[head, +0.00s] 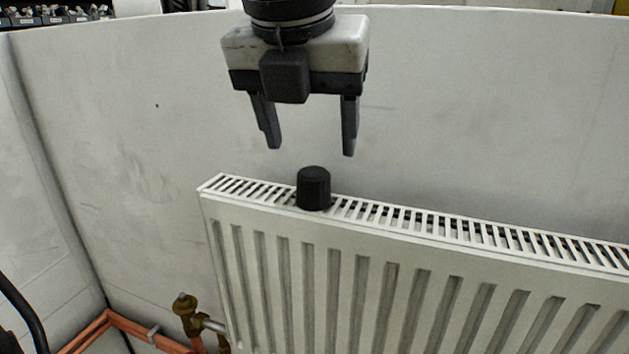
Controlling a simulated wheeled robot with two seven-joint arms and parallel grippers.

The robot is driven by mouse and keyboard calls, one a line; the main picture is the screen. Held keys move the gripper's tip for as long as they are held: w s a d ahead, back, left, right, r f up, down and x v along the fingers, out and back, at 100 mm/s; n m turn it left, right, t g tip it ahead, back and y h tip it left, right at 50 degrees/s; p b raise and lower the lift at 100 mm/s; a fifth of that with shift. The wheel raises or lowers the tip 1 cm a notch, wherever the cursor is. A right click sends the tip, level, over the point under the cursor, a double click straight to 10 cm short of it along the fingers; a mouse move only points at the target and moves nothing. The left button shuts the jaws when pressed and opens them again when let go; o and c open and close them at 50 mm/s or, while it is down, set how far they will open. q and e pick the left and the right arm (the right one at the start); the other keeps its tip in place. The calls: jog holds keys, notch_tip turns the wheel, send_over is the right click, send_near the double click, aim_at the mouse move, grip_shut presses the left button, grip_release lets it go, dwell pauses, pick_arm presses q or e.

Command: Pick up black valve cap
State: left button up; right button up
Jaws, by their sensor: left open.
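The black valve cap (313,188) stands upright on the top grille of the white radiator (400,260), near its left end. My left gripper (310,148) points down above the cap. Its two fingers are spread apart and empty, one on each side of the cap's line, with the tips a little higher than the cap's top in the picture. The fingers do not touch the cap. My right gripper is not in the head view.
A brass valve (184,306) sits low at the radiator's left end, joined to copper pipes (110,318). Pale walls (480,110) stand behind and to the left. The grille right of the cap is clear. Bins with parts (50,17) show at the top left.

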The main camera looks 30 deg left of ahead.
aim_at(314, 170)
pick_arm(q)
jog(key=p+x, duration=0.1)
jog(key=x, duration=0.5)
jog(key=shift+f, duration=0.2)
jog(key=c, duration=1)
